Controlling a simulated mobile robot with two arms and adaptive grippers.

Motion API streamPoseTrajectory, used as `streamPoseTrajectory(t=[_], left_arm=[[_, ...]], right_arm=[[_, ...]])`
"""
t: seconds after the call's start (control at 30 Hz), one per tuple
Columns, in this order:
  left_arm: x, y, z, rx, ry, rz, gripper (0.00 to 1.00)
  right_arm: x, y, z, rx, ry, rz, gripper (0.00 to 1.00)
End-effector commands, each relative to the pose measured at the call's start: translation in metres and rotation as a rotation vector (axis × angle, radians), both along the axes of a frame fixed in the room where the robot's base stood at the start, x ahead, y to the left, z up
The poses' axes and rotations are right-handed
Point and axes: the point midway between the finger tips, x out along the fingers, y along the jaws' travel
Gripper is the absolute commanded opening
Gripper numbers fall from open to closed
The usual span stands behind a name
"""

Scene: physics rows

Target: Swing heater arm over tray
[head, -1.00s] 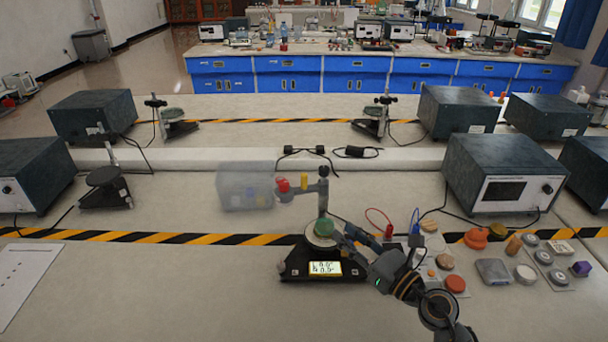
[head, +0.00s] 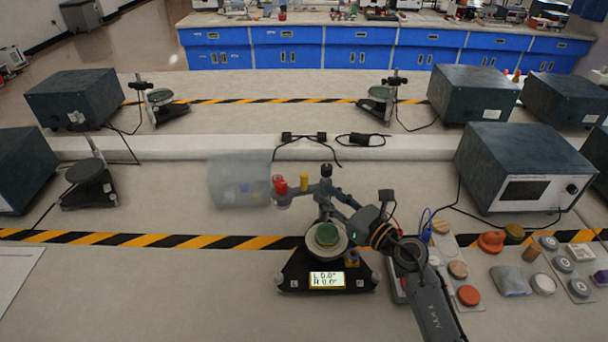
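The round tray (head: 314,255) sits below the post on a black base and holds a green piece (head: 327,235). The base's lit display (head: 326,280) reads 0.0 on both lines. My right gripper (head: 337,207) is beside the post, just under the bar's right end. Its fingers are small and overlap the post, so I cannot tell their opening or contact. My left gripper is out of view.
A translucent box (head: 225,185) stands behind the heater arm's left end. Coloured pucks and blocks, including an orange-red disc (head: 468,295), lie at the right. A dark instrument box (head: 520,170) stands behind them. The table left of the base is clear.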

Motion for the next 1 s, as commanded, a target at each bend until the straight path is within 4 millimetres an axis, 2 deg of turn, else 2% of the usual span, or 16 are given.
streamPoseTrajectory(t=[0.17, 0.4, 0.53, 0.83, 0.87, 0.9, 1.0], left_arm=[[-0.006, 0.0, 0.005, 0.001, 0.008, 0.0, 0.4], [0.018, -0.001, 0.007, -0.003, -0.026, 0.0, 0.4], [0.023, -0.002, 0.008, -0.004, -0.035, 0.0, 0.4], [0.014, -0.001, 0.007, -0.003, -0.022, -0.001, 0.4], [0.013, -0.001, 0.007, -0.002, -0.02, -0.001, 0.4], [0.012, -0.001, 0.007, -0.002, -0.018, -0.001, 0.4], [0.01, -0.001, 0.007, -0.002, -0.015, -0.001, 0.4]], right_arm=[[0.03, 0.028, 0.002, 0.004, 0.001, 0.001, 0.27], [0.057, 0.051, 0.001, 0.001, 0.0, 0.0, 0.27], [0.063, 0.057, 0.001, 0.0, 0.0, -0.001, 0.27], [0.065, 0.058, 0.0, -0.001, -0.001, 0.0, 0.27], [0.065, 0.058, 0.0, -0.001, -0.001, 0.0, 0.25], [0.065, 0.058, 0.0, -0.001, -0.001, 0.0, 0.16], [0.065, 0.058, 0.0, -0.001, -0.001, 0.0, 0.0]])
